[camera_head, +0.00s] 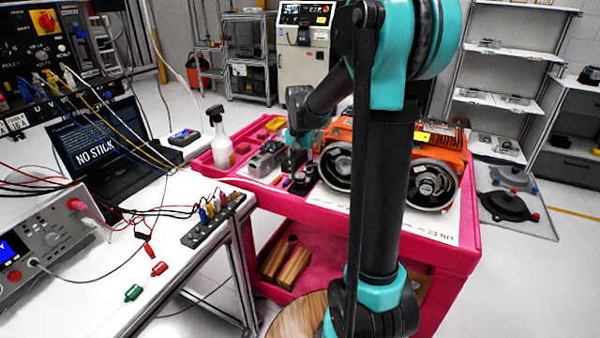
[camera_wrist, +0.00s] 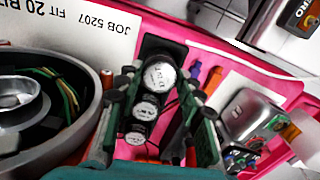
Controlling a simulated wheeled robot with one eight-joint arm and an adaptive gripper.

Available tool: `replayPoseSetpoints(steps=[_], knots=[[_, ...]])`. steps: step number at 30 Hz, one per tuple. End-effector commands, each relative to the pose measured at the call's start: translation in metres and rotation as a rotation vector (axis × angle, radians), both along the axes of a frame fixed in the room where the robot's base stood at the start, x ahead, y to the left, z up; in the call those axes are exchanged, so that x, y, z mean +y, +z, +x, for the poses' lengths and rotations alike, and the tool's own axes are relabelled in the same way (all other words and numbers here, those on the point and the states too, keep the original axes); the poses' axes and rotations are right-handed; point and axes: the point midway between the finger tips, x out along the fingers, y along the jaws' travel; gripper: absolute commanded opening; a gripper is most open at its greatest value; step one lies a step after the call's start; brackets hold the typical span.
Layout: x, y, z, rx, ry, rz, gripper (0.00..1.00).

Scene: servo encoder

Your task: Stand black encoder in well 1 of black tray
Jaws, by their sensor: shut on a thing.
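My gripper (camera_wrist: 158,88) points down over the pink cart, its two fingers on either side of a dark part with a round pale marked face, which looks like the black encoder (camera_wrist: 160,74). Smaller round pale faces show in a row below it, between the fingers. A black block around this row looks like the black tray (camera_wrist: 162,46); its wells cannot be told apart, and I cannot tell whether the encoder touches it. In the head view my gripper (camera_head: 301,172) is small, low over the cart top, and its hold is hidden.
An orange machine with two round housings (camera_head: 437,182) stands close to the right of my gripper. A grey metal motor (camera_wrist: 250,117) lies beside the right finger in the wrist view. A spray bottle (camera_head: 221,143) stands at the cart's left. Coloured pens (camera_wrist: 213,80) lie nearby.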

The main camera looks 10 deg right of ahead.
Motion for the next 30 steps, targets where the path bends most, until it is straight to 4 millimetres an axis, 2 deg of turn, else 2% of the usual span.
replayPoseSetpoints(steps=[12, 29, 30], knots=[[0.0, 0.001, 0.0, 0.0, 0.0, 0.0, 0.09], [0.0, -0.011, 0.0, 0.0, 0.001, 0.0, 0.09], [0.0, -0.011, 0.0, 0.0, 0.0, 0.0, 0.38]])
